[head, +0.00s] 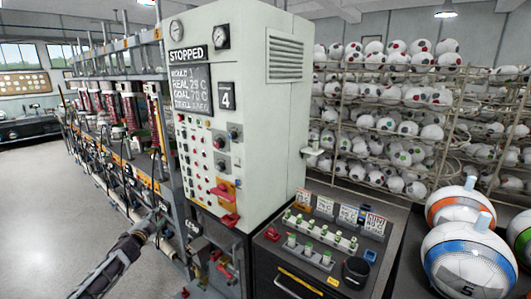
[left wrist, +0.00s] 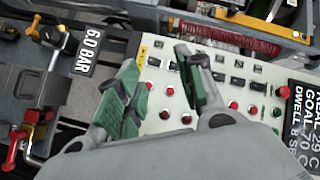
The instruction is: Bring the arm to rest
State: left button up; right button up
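My left arm comes in from the lower left of the head view, and its gripper (head: 156,221) is in front of the lower part of the ball press machine. In the left wrist view the left gripper (left wrist: 158,65) has its two green-padded fingers apart with nothing between them. Beyond the fingers is a pale panel (left wrist: 250,90) with red and black buttons. Whether the fingers touch anything is hard to tell, but a gap seems to show. My right gripper is in neither view.
The control cabinet (head: 245,80) reads STOPPED. A dark bench (head: 330,265) with small tags and green-topped pieces stands right of it. Large balls (head: 468,258) sit at far right, before racks of balls (head: 390,130). Grey floor (head: 40,210) is clear at left.

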pick_arm(q)
jog(key=s+a+f+n+g+y, duration=0.2)
jog(key=s+f+n, duration=0.15)
jog(key=f, duration=0.85)
jog(key=s+d+f+n+g, duration=0.2)
jog(key=s+d+f+g, duration=0.1)
jog(key=s+f, duration=1)
jog(key=s+d+f+n+g, duration=0.25)
jog(key=s+f, duration=0.65)
jog(key=f, duration=0.9)
jog(key=s+d+f+g+h, duration=0.1)
jog(key=s+d+f, duration=0.5)
jog(key=s, duration=1.1)
jog(key=s+d+f+n+g, duration=0.1)
jog(key=s+d+f+g, duration=0.3)
jog(key=s, duration=1.3)
jog(key=s+d+f+g+h, duration=0.1)
jog(key=s+d+f+g, duration=0.2)
jog(key=s, duration=1.4)
jog(key=d+f, duration=0.4)
jog(key=f, duration=0.2)
jog(key=shift+d+f+n+h, duration=0.3)
jog(key=shift+f+n, duration=0.05)
jog(key=shift+n, duration=0.05)
jog(key=shift+w, duration=0.1)
